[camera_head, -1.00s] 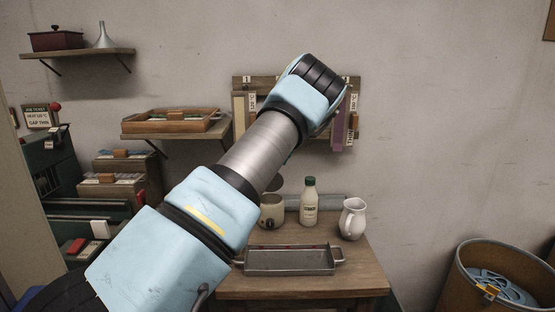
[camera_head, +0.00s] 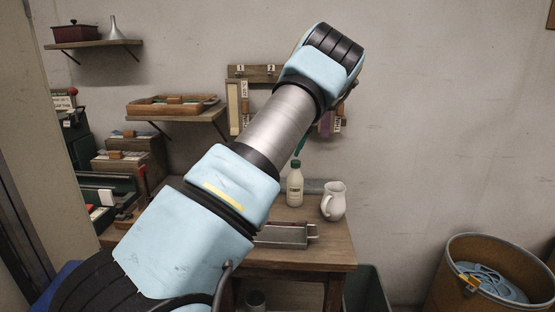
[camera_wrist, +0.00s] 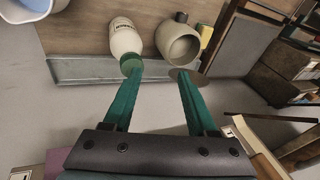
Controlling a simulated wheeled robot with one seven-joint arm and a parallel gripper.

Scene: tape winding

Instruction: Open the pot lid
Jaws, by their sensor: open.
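The cream pot (camera_wrist: 181,42) shows in the wrist view at top centre, with its round mouth towards the camera. A thin brown disc (camera_wrist: 184,76), apparently its lid, shows at the pot's rim on the wall side, near my right fingertip. The disc looks tilted away from the mouth. My gripper (camera_wrist: 158,73) has its two green fingers apart, with nothing held between them. The left fingertip overlaps the green cap of a white bottle (camera_wrist: 124,39); I cannot tell if they touch. In the head view my arm hides the pot and most of the gripper.
The bottle (camera_head: 295,187) and a white jug (camera_head: 334,201) stand on the wooden table (camera_head: 330,254). A metal tray (camera_head: 281,236) lies in front. A wall rack (camera_head: 256,72) hangs behind my arm. A bin (camera_head: 493,262) stands at right.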

